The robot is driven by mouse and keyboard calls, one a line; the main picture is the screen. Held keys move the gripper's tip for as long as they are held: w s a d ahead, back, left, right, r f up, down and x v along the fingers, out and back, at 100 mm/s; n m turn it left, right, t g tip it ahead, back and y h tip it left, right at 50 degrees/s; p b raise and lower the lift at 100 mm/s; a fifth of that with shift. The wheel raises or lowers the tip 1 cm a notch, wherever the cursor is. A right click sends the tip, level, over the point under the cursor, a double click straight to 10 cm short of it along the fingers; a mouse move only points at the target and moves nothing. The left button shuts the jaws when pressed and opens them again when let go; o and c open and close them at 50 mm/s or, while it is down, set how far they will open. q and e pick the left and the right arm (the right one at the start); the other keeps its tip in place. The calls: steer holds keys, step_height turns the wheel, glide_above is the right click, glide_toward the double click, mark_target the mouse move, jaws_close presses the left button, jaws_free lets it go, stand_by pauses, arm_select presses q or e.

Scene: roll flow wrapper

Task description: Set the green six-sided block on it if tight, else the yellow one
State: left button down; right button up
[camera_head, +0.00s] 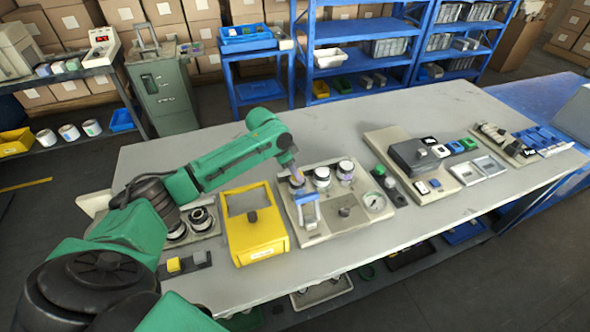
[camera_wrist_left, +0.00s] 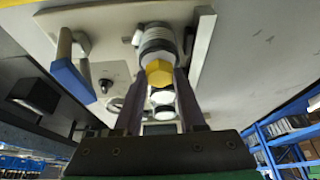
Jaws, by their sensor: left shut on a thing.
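My left gripper (camera_head: 294,172) reaches over the leftmost of several dark-and-white cylinders on a beige panel (camera_head: 318,238). In the left wrist view its fingers (camera_wrist_left: 160,78) are shut on a yellow six-sided block (camera_wrist_left: 158,72). The block is in line with the leftmost cylinder (camera_wrist_left: 158,42); I cannot tell whether they touch. A green block or knob (camera_head: 379,170) sits on a dark narrow stand right of the panel; its sides are too small to count. A round gauge (camera_head: 374,202) is at the panel's right; its reading is too small. My right gripper is not in view.
A yellow box (camera_head: 257,222) stands left of the panel. A blue-topped lever (camera_head: 308,200) rises from the panel close to my gripper. A dark stand (camera_head: 185,266) with a yellow piece lies at the front left.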

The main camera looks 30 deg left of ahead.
arm_select(q)
steer(key=shift+f, duration=0.2)
steer(key=shift+c, duration=2.1)
jaws_free()
steer(key=b+v, duration=0.2)
steer(key=v, duration=1.2)
steer(key=shift+r, duration=0.4)
steer(key=shift+f, duration=0.1)
